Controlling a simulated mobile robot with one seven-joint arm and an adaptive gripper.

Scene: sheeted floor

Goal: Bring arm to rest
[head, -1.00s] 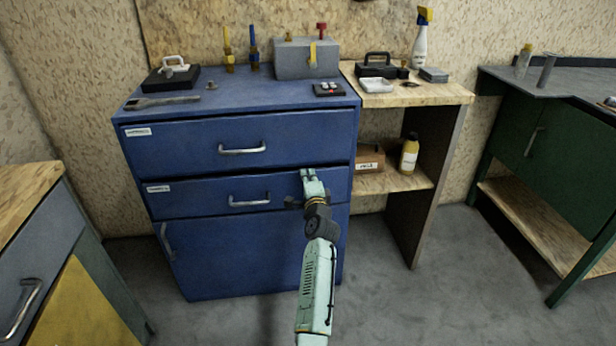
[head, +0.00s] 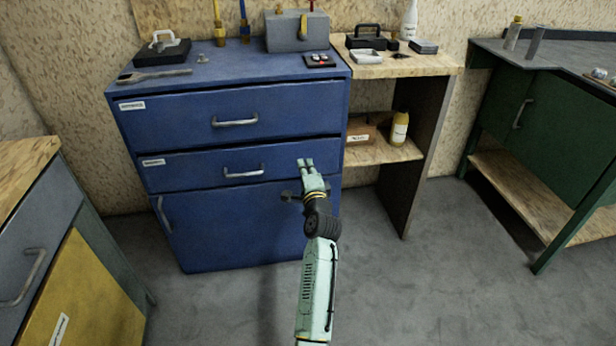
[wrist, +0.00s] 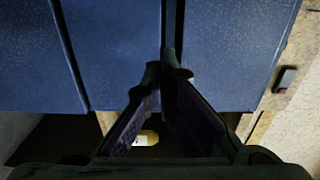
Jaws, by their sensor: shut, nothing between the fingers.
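My gripper (head: 305,163) is shut and empty. In the head view it is in front of the right part of the blue cabinet (head: 240,228), overlapping the middle drawer (head: 200,168) in the picture. I cannot tell the exact gap to the drawer front. My pale green arm reaches up from the bottom of the picture. In the wrist view the two dark fingers (wrist: 165,62) come together at their tips in front of the blue cabinet surface (wrist: 105,45). Both upper drawers look closed.
A wooden shelf unit (head: 415,68) with a yellow bottle (head: 399,129) stands right of the cabinet. A green workbench (head: 545,130) stands further right, and a grey and yellow cabinet (head: 85,290) at the left. The grey floor (head: 420,290) in the middle is clear.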

